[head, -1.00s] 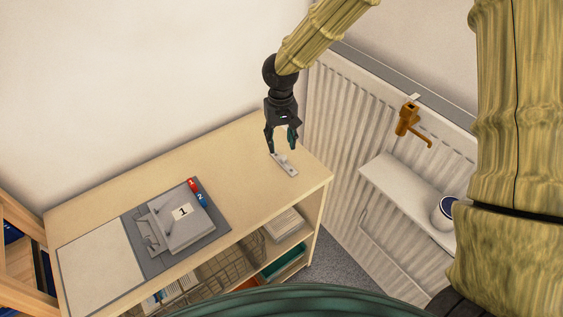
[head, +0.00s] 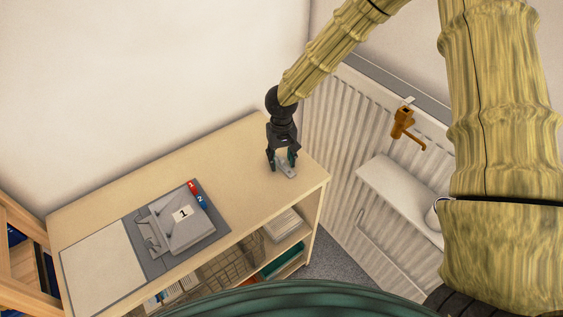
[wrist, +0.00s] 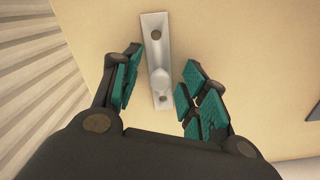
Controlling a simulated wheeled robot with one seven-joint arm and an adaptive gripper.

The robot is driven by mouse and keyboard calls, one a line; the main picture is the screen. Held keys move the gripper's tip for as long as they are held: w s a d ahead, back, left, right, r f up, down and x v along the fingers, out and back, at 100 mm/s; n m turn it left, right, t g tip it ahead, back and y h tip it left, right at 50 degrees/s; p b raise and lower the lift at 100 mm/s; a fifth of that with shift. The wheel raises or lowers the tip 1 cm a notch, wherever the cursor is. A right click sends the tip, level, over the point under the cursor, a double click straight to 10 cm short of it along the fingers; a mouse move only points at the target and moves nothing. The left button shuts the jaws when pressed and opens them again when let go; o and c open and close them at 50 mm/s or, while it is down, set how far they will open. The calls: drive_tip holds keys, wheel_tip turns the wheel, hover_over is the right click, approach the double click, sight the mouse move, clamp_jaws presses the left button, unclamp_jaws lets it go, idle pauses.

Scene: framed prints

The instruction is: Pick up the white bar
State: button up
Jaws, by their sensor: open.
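The white bar (wrist: 155,52) is a flat, pale plate with a dark hole near one end and a raised round knob on it. It lies on the wooden shelf top near the corner by the radiator. In the head view the bar (head: 287,172) is partly hidden by my gripper (head: 281,163). In the wrist view my gripper (wrist: 153,88) is open, with one teal-padded finger on each side of the bar's knob end. Gaps show between the pads and the bar. I cannot tell how far the fingertips are above the shelf top.
A ribbed white radiator (head: 335,125) and an orange tap-like fitting (head: 403,121) are to the right. The shelf top around the bar is clear.

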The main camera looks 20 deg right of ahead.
drive_tip(key=c, duration=1)
drive_tip(key=shift+o, duration=0.2)
